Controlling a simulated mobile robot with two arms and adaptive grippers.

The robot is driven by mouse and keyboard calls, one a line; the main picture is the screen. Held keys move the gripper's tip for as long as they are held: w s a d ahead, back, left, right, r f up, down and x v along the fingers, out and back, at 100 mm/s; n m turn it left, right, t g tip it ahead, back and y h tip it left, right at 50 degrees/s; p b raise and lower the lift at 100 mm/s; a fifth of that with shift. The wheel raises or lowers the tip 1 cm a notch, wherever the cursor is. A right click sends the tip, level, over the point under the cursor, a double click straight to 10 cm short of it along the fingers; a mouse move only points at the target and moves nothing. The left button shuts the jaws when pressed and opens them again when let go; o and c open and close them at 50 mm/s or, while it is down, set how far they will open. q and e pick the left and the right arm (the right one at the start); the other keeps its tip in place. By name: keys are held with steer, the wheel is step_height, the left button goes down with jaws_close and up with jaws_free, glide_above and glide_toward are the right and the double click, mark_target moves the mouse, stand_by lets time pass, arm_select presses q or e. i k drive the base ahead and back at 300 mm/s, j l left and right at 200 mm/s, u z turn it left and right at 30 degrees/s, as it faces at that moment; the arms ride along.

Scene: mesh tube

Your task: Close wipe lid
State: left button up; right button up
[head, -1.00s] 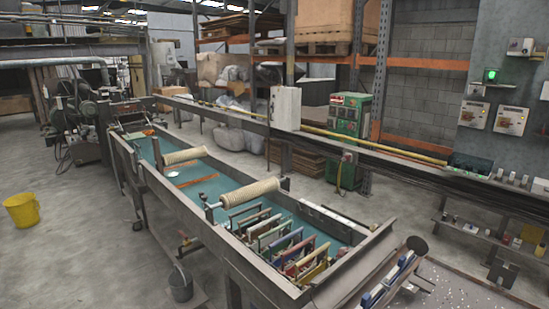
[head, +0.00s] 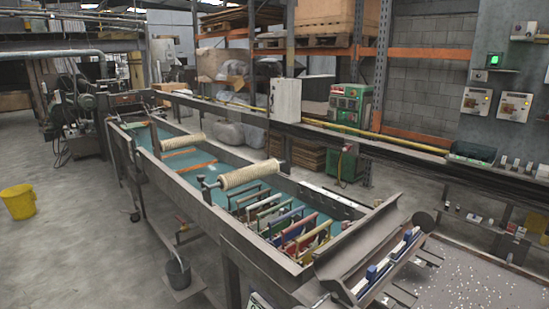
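I cannot make out a wipe container or its lid for certain in the head view. Neither of my grippers is in view. A long trough (head: 225,222) with teal liquid runs from the back left to the front right. Two pale ribbed rollers lie across it, a nearer roller (head: 250,175) and a farther roller (head: 182,143). Several coloured frames (head: 298,230) stand in its near end. A tilted grey metal plate (head: 360,240) sits at that end, with a blue and white strip (head: 388,265) beside it.
A yellow bucket (head: 18,201) stands on the open concrete floor at left. A dark bucket (head: 178,272) is beside the trough. A grey speckled surface (head: 470,285) lies at front right, below a wall panel with a green light (head: 493,60). Racks stand behind.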

mark_target(340, 259)
steer(key=j+z, duration=0.1)
steer(key=z, duration=0.7)
steer(key=i+j+z, duration=0.1)
steer(key=j+z, duration=0.65)
steer(key=j, duration=0.15)
steer(key=j+z, duration=0.4)
steer(key=j, duration=0.55)
steer(key=k+j+z, duration=0.1)
steer(key=j, duration=0.45)
steer(key=k+j, duration=0.1)
steer(key=j, duration=0.5)
steer(key=j+z, duration=0.1)
steer(key=j, duration=0.45)
steer(key=k+j, duration=0.15)
steer(key=j, duration=0.4)
steer(key=k+j+z, duration=0.1)
steer(key=j, duration=0.45)
